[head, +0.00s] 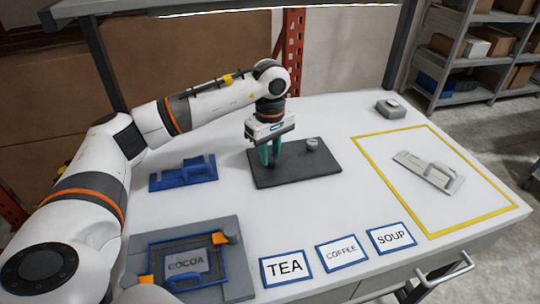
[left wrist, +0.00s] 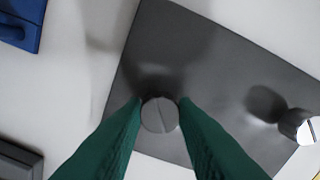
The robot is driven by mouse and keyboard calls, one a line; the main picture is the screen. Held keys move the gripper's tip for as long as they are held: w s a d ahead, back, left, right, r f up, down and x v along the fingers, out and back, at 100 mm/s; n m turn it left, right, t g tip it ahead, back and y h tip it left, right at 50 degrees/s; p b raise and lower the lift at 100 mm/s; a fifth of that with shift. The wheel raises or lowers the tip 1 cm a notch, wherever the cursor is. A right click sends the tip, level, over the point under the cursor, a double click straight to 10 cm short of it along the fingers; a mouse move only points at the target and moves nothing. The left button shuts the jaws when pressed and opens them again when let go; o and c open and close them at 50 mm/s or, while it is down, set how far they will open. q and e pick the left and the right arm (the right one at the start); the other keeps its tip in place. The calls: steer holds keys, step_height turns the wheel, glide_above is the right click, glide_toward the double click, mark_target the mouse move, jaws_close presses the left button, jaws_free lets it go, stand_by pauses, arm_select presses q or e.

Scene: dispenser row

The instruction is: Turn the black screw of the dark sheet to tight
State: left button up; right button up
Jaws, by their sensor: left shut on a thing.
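The dark sheet (head: 315,170) lies flat on the white table, and it also fills much of the left wrist view (left wrist: 215,75). My left gripper (head: 271,161) points straight down over the sheet's left half. In the left wrist view its green fingers (left wrist: 160,108) are shut on the black screw (left wrist: 160,116), a round dark-grey head with a thin slanted slot line across its top. The fingers hide the screw in the head view. A second, paler knob (head: 312,143) stands at the sheet's far right and shows at the wrist view's right edge (left wrist: 307,131). My right gripper is out of view.
A blue handled plate (head: 184,174) lies left of the sheet. A grey COCOA panel (head: 230,262) is in front, beside TEA (head: 286,268), COFFEE (head: 342,253) and SOUP (head: 391,238) cards. A grey handled plate (head: 428,170) lies inside a yellow outline. A small grey block (head: 390,108) sits behind.

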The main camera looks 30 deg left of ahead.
arm_select(q)
steer(key=m, duration=0.1)
steer(key=m+b, duration=0.1)
steer(key=m, duration=0.1)
steer(key=shift+w+r+m, duration=0.15)
steer(key=shift+r+m, duration=0.05)
steer(key=shift+m, duration=0.1)
steer(key=shift+r+m+b, duration=0.1)
steer(key=shift+m+b, duration=0.35)
steer(key=shift+m, duration=1.25)
steer(key=o, duration=1)
